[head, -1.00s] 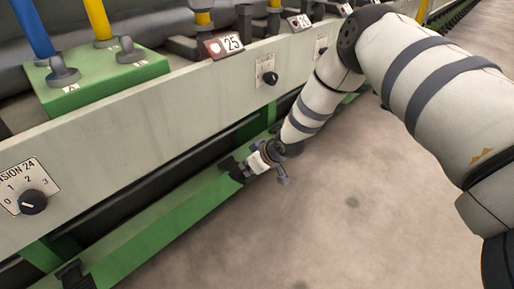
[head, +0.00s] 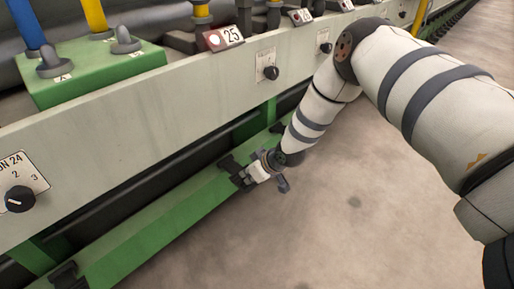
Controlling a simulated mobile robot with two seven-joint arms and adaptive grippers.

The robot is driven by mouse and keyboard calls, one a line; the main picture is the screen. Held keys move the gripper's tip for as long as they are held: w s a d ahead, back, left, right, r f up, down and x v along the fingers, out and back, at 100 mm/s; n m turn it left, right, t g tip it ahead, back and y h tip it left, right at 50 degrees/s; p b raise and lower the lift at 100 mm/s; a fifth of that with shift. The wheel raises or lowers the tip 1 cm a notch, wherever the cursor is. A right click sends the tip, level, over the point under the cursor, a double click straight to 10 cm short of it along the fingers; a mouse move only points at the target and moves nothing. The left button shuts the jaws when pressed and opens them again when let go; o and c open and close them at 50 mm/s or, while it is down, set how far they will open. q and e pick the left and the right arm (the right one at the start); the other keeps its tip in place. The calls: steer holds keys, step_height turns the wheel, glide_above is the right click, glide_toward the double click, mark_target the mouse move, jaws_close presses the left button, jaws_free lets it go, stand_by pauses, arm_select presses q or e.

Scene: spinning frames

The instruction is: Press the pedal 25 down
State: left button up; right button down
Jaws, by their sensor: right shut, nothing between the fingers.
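A dark pedal (head: 229,163) sits on the green rail below the sign marked 25 (head: 231,35); it is partly hidden by my right gripper. My right gripper (head: 244,182) is shut and empty, low at the rail, reaching down from the upper right. Its fingers overlap the pedal in the picture; I cannot tell whether they touch it or how far the pedal is pressed. My left gripper is not in view.
The green rail (head: 150,232) runs along the machine's foot, with another dark pedal (head: 66,275) at lower left. A pale beam (head: 130,122) with dials (head: 271,72) stands above. A green box (head: 95,75) stands behind it. The floor (head: 350,225) at right is clear.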

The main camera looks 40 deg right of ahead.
steer(key=shift+f, duration=0.6)
steer(key=shift+s+r, duration=0.1)
steer(key=shift+r, duration=0.1)
arm_select(q)
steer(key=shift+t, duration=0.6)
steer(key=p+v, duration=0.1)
steer(key=p, duration=0.1)
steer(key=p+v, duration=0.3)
steer(key=p, duration=0.1)
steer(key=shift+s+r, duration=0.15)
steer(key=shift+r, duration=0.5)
arm_select(e)
steer(key=s+r, duration=0.3)
steer(key=s, duration=0.4)
steer(key=shift+s+d+r, duration=0.15)
steer(key=shift+d, duration=0.15)
